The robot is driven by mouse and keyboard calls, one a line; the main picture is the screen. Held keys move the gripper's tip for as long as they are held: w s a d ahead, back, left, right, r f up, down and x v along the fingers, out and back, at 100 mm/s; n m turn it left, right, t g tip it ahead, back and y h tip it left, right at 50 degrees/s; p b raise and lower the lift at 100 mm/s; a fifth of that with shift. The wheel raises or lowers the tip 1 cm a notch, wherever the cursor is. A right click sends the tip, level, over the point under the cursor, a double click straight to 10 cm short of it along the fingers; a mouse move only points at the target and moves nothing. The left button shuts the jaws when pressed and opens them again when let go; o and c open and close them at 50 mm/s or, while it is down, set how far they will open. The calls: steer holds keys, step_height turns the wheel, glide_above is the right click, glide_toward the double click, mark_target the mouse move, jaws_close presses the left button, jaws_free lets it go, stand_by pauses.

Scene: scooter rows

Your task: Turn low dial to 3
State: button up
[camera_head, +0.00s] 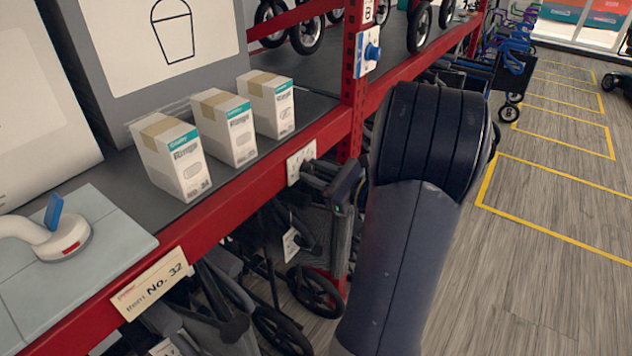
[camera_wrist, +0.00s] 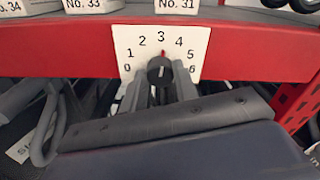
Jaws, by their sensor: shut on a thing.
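The low dial is a dark round knob (camera_wrist: 160,70) on a white plate (camera_wrist: 197,42) numbered 0 to 6, fixed to the red shelf beam. A small red mark at the top of the knob points at the 3. My gripper (camera_wrist: 160,80) is shut on the knob, one grey finger on each side. In the head view the white plate (camera_head: 297,163) shows on the beam, and my gripper (camera_head: 318,178) is in front of it, hiding the knob.
A blue knob (camera_head: 372,52) on a white plate sits higher on the red post. Several white boxes (camera_head: 228,128) stand on the shelf above the beam. Folded wheeled frames (camera_head: 315,290) crowd the space below. Open floor (camera_head: 540,270) with yellow lines lies to the right.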

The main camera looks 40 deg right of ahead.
steer(key=shift+n+b, duration=0.6)
steer(key=o, duration=1)
steer(key=shift+c, duration=0.2)
steer(key=shift+s, duration=0.1)
steer(key=v, duration=1)
steer(key=shift+s+d, duration=0.2)
steer(key=shift+s, duration=0.1)
